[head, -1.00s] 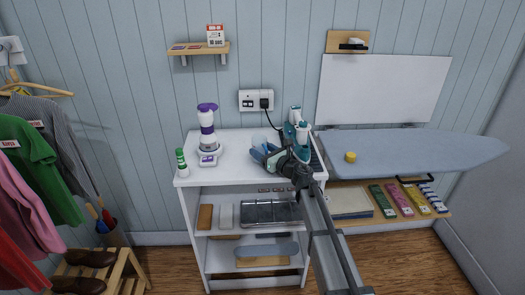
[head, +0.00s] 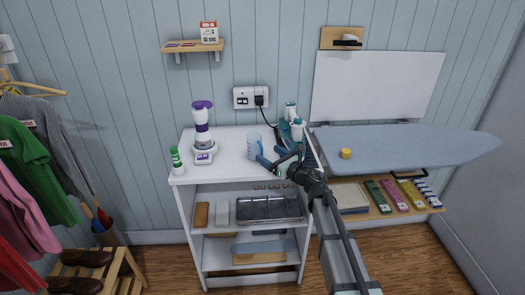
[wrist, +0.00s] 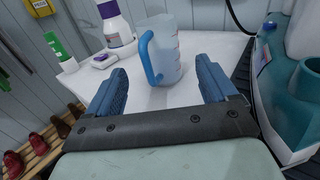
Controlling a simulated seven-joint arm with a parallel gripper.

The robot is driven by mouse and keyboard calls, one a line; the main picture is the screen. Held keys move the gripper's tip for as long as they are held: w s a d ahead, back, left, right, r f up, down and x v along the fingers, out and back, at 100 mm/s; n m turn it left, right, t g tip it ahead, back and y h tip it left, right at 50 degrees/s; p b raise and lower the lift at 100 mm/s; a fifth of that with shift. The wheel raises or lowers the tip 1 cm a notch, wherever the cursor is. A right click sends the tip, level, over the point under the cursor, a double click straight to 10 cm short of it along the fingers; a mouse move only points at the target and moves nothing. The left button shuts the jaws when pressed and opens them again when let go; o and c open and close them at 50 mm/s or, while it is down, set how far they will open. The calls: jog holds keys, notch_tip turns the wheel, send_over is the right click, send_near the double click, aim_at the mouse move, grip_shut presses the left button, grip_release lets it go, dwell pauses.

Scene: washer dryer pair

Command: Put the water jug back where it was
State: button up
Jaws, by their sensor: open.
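The water jug (head: 254,146) is a clear bluish measuring jug with a blue handle. It stands upright on the white cabinet top (head: 232,166), between the purple-and-white bottle and the iron. In the wrist view the jug (wrist: 164,52) is just beyond my fingers, with its blue handle toward the lower left. My gripper (head: 268,157) is in front of the jug at the right part of the top. In the wrist view my gripper (wrist: 160,86) has its blue fingers wide apart with nothing between the tips.
A teal-and-white iron (wrist: 296,85) is close on the right. The ironing board (head: 400,150) holds a yellow disc (head: 346,153).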

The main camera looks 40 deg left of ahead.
jog(key=shift+s+d, duration=0.15)
jog(key=shift+d, duration=1)
jog(key=shift+s+d, duration=0.15)
jog(key=shift+d, duration=1)
